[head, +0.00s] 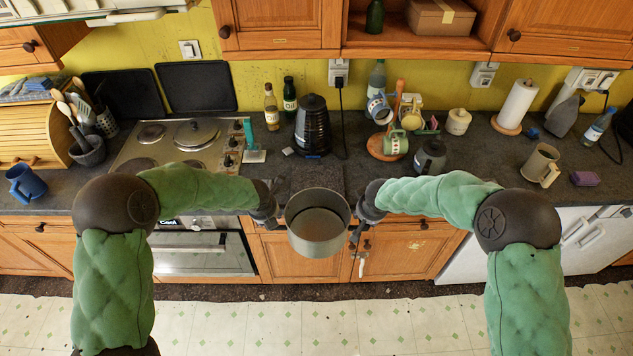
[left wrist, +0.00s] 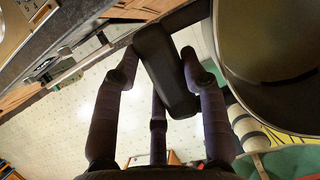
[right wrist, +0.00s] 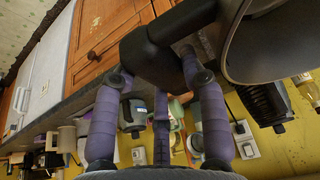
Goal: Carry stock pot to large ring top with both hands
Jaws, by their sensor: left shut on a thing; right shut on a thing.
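The stock pot (head: 318,238) is a grey, open, empty-looking pot held upright between my two grippers, in front of the counter edge. My left gripper (head: 268,208) is shut on its left handle; the left wrist view shows the black handle (left wrist: 163,72) between the fingers and the pot wall (left wrist: 270,75) beside it. My right gripper (head: 367,205) is shut on the right handle, which is dark in the right wrist view (right wrist: 160,48). The hob (head: 172,145) is set in the counter to the pot's left.
A black kettle (head: 313,125), bottles (head: 271,107) and a mug tree (head: 394,140) stand behind the pot. A blue mug (head: 26,184) and utensil pot (head: 87,150) are left of the hob. A beige mug (head: 541,163) and paper roll (head: 516,105) are at right.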

